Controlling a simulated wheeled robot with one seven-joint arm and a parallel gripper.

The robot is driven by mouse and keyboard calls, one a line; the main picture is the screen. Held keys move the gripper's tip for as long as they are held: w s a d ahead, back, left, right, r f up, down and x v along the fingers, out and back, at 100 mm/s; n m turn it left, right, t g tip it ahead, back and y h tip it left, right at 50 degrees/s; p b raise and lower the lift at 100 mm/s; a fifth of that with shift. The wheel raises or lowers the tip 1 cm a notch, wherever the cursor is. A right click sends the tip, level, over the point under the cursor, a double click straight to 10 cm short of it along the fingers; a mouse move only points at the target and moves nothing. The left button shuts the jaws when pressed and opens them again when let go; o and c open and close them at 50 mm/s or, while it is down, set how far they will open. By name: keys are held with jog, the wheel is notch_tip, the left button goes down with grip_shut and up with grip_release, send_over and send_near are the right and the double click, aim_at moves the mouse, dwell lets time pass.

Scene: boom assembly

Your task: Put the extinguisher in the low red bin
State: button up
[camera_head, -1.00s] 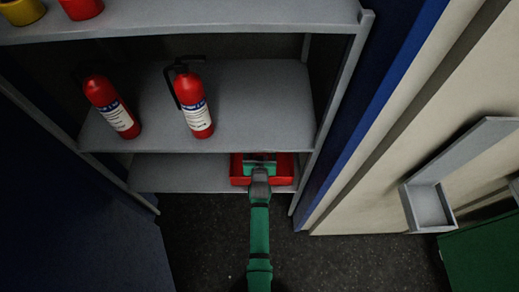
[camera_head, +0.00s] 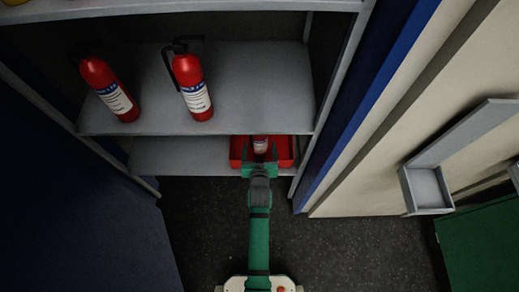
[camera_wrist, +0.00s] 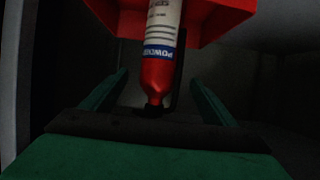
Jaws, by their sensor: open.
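The low red bin (camera_head: 284,152) sits on the lowest shelf at its right end. A red extinguisher with a white and blue label (camera_head: 261,145) lies in the bin. In the wrist view the extinguisher (camera_wrist: 160,60) points toward me between my fingers, with the red bin (camera_wrist: 220,18) behind it. My gripper (camera_head: 260,165) is open at the bin's front edge, its green fingers (camera_wrist: 160,92) spread on either side of the extinguisher's near end and apart from it. The extinguisher's far end is hidden.
Two more extinguishers stand on the shelf above, one at left (camera_head: 108,90) and one near the middle (camera_head: 191,85). The lowest shelf (camera_head: 180,155) is bare left of the bin. A shelf post (camera_head: 325,110) stands close on the right. Dark floor lies in front.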

jog(key=s+f+v, duration=0.1)
jog(key=f+v, duration=0.1)
jog(key=v, duration=1)
jog(key=s+f+v, duration=0.1)
jog(key=f+v, duration=0.1)
jog(key=v, duration=1)
jog(key=s+r+t, duration=0.1)
jog(key=s+r, duration=1.2)
jog(key=shift+r+t, duration=0.15)
jog(key=shift+t, duration=0.25)
jog(key=shift+a, duration=0.1)
